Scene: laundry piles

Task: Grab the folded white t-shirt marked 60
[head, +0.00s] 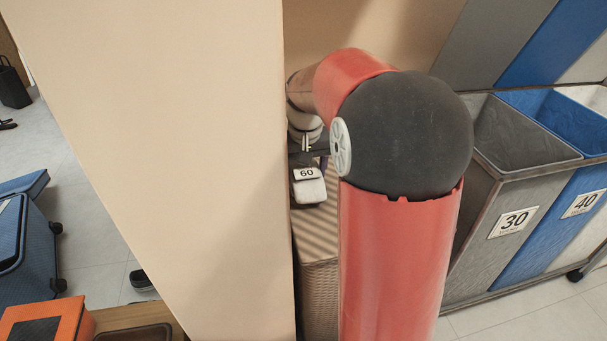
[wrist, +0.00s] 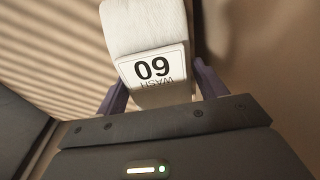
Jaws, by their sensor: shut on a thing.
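The folded white t-shirt (head: 310,190) carries a label reading 60 and shows in the head view just right of the big beige panel. In the wrist view the t-shirt (wrist: 145,25) lies between the two purple fingers, with its 60 label upside down. My gripper (wrist: 160,88) is shut on the t-shirt, one finger at each side. In the head view my own arm hides most of the gripper. The t-shirt is over a woven beige surface (head: 318,255); whether it still touches that surface I cannot tell.
A tall beige panel (head: 190,150) stands close on the left of the t-shirt. Fabric hampers marked 30 (head: 515,222) and 40 (head: 583,204) stand at the right. A blue suitcase (head: 35,240) and an orange box (head: 45,320) are at the left.

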